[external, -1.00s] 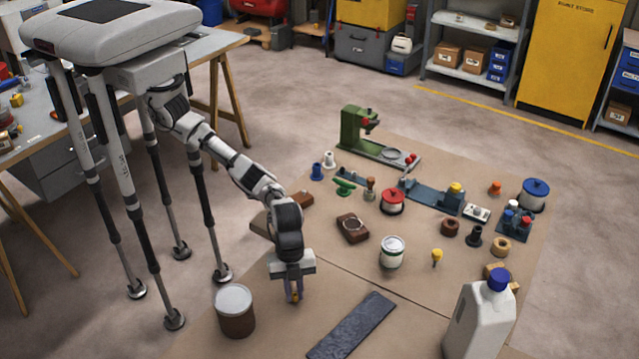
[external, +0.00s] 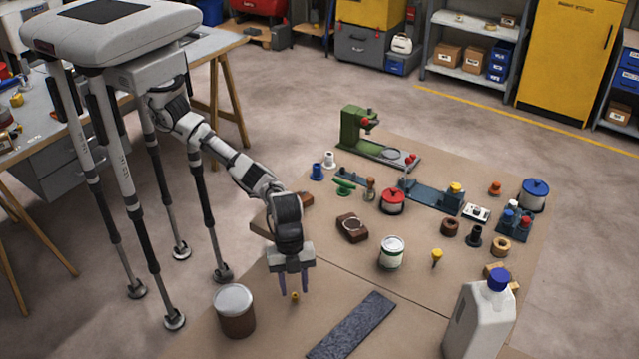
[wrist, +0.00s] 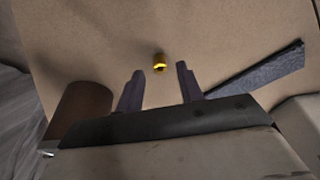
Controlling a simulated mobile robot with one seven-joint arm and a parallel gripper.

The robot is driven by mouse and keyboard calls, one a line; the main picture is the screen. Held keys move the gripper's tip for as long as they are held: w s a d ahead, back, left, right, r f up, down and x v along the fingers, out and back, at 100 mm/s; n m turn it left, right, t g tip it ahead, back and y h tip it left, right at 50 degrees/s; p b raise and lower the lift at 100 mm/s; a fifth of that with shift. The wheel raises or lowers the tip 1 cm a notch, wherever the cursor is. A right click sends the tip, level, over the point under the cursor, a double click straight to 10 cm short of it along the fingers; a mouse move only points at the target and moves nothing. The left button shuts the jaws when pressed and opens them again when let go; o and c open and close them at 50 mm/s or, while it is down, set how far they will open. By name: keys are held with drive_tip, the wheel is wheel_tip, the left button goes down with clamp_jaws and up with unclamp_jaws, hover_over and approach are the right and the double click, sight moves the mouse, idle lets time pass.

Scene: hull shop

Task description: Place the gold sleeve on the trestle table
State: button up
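A brown can with a pale lid (external: 235,312) stands left of the sleeve. A dark flat strip (external: 352,325) lies to its right. A white jug with a blue cap (external: 478,322) stands at the right. Several pots, sleeves and tools crowd the table's far part, including a white tin (external: 392,253).

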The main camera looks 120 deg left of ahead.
drive_tip(key=v, duration=1)
